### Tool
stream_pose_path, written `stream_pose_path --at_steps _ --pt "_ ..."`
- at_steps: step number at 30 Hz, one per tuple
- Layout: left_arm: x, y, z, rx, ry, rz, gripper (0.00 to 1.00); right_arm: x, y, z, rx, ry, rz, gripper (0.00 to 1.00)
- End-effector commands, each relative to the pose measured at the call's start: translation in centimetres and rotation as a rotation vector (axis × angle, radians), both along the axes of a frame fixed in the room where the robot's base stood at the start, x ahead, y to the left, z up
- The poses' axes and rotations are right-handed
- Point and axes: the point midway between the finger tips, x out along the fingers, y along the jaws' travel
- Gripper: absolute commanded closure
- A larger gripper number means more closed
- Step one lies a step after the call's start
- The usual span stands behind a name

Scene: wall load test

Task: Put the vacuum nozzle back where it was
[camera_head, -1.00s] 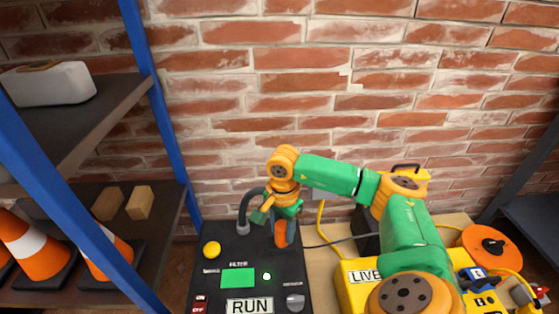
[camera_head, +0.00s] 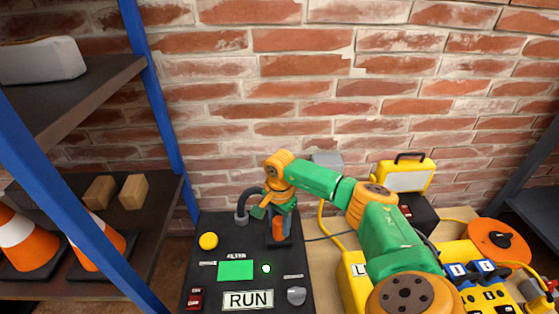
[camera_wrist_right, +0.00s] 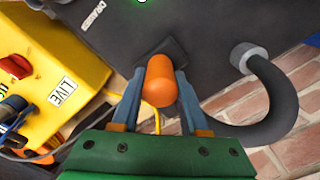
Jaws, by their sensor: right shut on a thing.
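The vacuum nozzle (camera_wrist_right: 160,82) shows as an orange rounded cylinder between the fingers of my right gripper (camera_wrist_right: 155,97) in the right wrist view. My right gripper (camera_head: 277,213) is shut on it above the dark panel (camera_head: 208,268). In the head view the nozzle's orange part (camera_head: 279,230) shows below the fingers. A dark rectangular base (camera_head: 279,243) on the panel is at its lower end; I cannot tell whether the nozzle is seated there. A dark hose (camera_head: 250,196) curves up from a grey collar on the panel towards the gripper. My left gripper is not in view.
The panel has a green screen (camera_head: 236,270), a RUN label (camera_head: 248,299) and a yellow knob (camera_head: 208,241). A yellow LIVE box (camera_head: 352,280) stands right of it. Blue-framed shelves (camera_head: 155,100) rise at left, and a brick wall is behind.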

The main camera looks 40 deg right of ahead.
Motion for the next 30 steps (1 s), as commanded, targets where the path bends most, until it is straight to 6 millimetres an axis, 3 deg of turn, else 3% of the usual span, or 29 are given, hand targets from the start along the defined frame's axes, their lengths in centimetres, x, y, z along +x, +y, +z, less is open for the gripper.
stream_pose_path --at_steps 1,2,4,5,16,23,30 --pt "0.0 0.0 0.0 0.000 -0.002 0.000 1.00 0.0 0.0 -0.2 0.000 0.000 0.000 1.00" --pt "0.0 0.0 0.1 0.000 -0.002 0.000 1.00 0.0 0.0 -0.1 0.000 0.000 -0.001 0.48" --pt "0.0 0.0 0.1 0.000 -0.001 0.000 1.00 0.0 0.0 -0.1 0.000 0.000 -0.001 0.29" --pt "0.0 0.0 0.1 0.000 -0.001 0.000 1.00 0.0 0.0 -0.1 0.000 0.000 -0.001 0.26" --pt "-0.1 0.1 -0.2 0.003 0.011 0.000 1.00 0.0 0.0 0.6 0.000 -0.001 -0.001 0.26" --pt "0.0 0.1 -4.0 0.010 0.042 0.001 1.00 0.1 -0.1 5.3 -0.001 -0.004 0.000 0.26" --pt "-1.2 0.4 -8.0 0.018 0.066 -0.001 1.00 0.1 0.0 10.4 0.000 -0.003 -0.001 0.26"
